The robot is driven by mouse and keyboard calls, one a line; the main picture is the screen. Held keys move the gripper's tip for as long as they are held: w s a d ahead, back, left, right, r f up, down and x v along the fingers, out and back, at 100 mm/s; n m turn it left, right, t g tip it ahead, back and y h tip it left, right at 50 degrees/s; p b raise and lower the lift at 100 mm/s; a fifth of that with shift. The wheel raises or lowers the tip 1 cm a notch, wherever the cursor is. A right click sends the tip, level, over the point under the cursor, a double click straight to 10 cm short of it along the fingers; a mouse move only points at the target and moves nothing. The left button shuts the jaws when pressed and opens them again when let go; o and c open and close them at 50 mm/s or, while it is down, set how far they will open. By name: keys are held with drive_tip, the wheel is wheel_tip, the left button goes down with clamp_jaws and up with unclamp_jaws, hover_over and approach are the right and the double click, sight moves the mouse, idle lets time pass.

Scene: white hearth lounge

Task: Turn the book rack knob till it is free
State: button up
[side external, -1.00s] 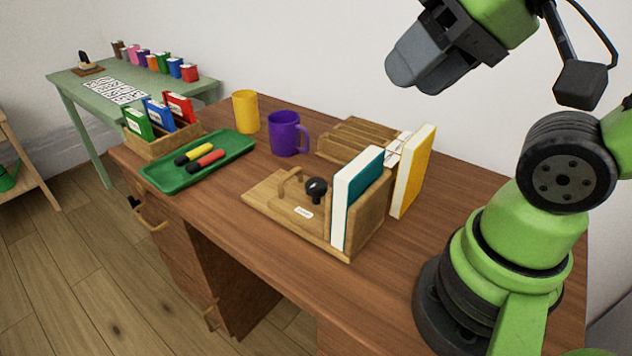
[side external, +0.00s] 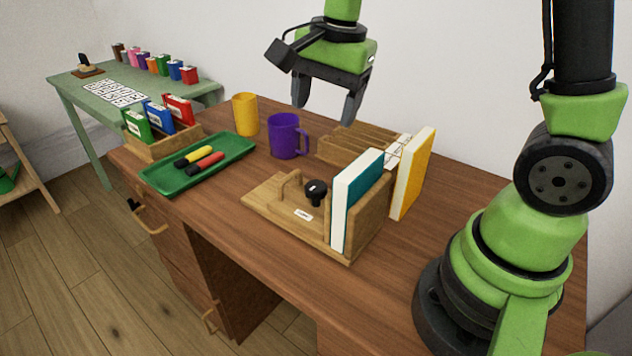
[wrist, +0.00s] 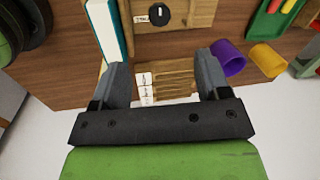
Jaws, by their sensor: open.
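The wooden book rack (side external: 262,200) stands on the brown desk, with a black knob (side external: 316,192) on its base board and a small white label in front of the knob. A teal and white book (side external: 356,200) stands upright in the rack. The knob (wrist: 159,13) also shows at the top of the wrist view, with a white pointer line on it. My gripper (side external: 326,110) is open and empty, above the desk behind the rack and well clear of the knob. In the wrist view, my fingers (wrist: 166,75) are apart with a slatted wooden holder beyond them.
A yellow book (side external: 413,175) stands behind the rack at right. A slatted holder (side external: 345,145), purple mug (side external: 284,136), yellow cup (side external: 246,114) and green tray (side external: 160,178) with two markers stand left and behind. The desk front beside the rack is clear.

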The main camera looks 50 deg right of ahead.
sight(316, 185)
drive_tip(key=w+f+m, duration=0.1)
drive_tip(key=f, duration=0.4)
drive_tip(key=w+d+f+m+g, duration=0.1)
drive_tip(key=f, duration=0.5)
drive_tip(key=w+f+m, duration=0.1)
drive_tip(key=f+m, duration=0.1)
drive_tip(key=f, duration=0.4)
drive_tip(key=shift+d+g, duration=0.3)
drive_tip(key=shift+g, duration=0.1)
drive_tip(key=shift+r, duration=0.1)
drive_tip(key=c, duration=0.9)
